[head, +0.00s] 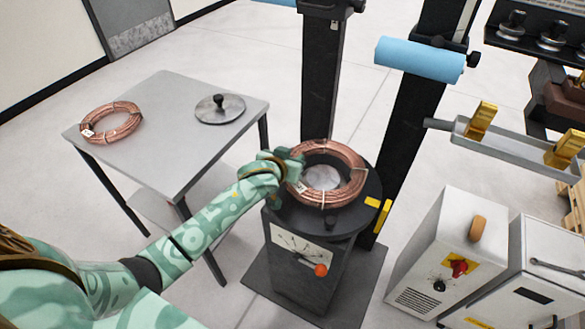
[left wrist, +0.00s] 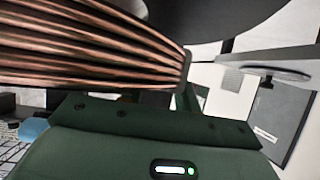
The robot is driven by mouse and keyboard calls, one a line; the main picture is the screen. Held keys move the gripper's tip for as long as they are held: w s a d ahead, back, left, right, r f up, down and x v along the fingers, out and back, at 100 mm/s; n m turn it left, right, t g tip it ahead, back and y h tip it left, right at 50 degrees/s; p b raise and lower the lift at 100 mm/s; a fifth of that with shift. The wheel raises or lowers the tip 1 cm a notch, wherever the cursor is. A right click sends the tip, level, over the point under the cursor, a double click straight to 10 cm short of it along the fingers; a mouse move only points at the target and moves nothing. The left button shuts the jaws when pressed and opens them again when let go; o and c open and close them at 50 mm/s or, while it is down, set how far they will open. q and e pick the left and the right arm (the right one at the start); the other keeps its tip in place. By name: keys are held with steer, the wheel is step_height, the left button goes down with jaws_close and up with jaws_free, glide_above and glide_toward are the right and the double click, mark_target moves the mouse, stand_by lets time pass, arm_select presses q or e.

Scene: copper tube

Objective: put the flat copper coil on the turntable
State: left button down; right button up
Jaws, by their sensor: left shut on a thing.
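A flat copper coil (head: 326,185) is over the dark round turntable (head: 347,222) on its pedestal, roughly level and ringed around the pale hub (head: 322,177). I cannot tell whether it rests on the plate or is held just above it. My left gripper (head: 292,167) is shut on the coil's left side. The left wrist view shows the coil's copper turns (left wrist: 85,50) up close, in front of the green gripper body (left wrist: 150,140). The fingertips are mostly hidden there. My right gripper is not in view.
A grey side table (head: 175,125) at the left carries another copper coil (head: 110,122) and a round metal disc with a knob (head: 219,108). Dark posts with a blue roller (head: 419,59) stand behind the turntable. White machine boxes (head: 450,255) stand at the right.

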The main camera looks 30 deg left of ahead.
arm_select(q)
steer(key=f+b, duration=0.2)
steer(key=f, duration=0.1)
steer(key=shift+w+f, duration=0.2)
steer(key=shift+f, duration=0.1)
steer(key=shift+r, duration=0.2)
steer(key=c, duration=1.3)
jaws_free()
steer(key=shift+s+f, duration=0.1)
steer(key=shift+s, duration=0.05)
steer(key=p+v, duration=0.5)
steer(key=v, duration=0.6)
steer(key=shift+s+r, duration=0.3)
steer(key=shift+s, duration=0.1)
